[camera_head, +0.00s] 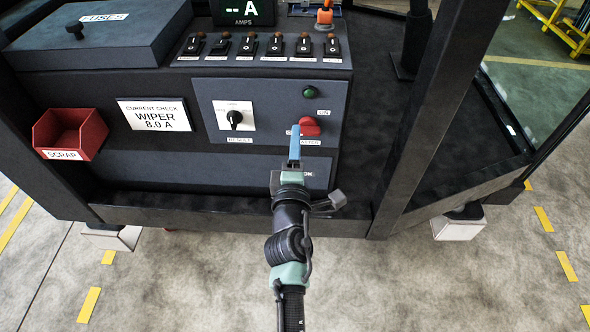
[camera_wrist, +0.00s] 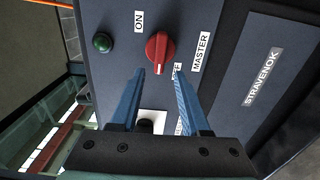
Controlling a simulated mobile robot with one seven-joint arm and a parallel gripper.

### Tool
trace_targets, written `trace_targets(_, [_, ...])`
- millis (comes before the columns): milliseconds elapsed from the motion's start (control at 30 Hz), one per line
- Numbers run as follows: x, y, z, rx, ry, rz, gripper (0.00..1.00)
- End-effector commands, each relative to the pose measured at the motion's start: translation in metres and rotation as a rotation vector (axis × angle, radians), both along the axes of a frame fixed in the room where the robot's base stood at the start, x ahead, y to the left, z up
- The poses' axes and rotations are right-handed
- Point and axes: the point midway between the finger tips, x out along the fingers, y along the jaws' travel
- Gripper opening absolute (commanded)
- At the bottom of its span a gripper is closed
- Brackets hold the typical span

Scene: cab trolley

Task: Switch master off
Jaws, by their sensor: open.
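The red master knob (camera_head: 310,126) sits on the grey switch panel at the right. In the wrist view the knob (camera_wrist: 158,50) stands just beyond my fingertips, its raised grip running up and down the picture. An ON label (camera_wrist: 139,21) is to its left and a MASTER label (camera_wrist: 201,51) to its right. A further label, partly hidden by a finger, lies below right of the knob. My gripper (camera_head: 294,128) has blue fingers and points at the panel just left of the knob. In the wrist view my gripper (camera_wrist: 156,76) is open, with no contact visible.
A green lamp (camera_head: 309,92) is above the knob. A black rotary switch (camera_head: 235,119) on a white plate is to the left. Several toggle switches (camera_head: 248,46) line the ledge above. A red scrap bin (camera_head: 69,133) hangs at left; a dark post (camera_head: 440,100) rises at right.

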Motion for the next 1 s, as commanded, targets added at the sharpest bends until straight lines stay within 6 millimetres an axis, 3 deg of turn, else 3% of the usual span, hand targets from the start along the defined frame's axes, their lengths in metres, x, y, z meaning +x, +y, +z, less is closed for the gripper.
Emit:
trace_targets(500, [-0.090,-0.001,-0.001,0.002,0.004,-0.003,0.46])
trace_targets(700, [-0.105,-0.002,-0.001,0.001,0.004,-0.004,0.46])
trace_targets(1000, [-0.107,-0.002,0.000,0.001,0.003,-0.004,0.46])
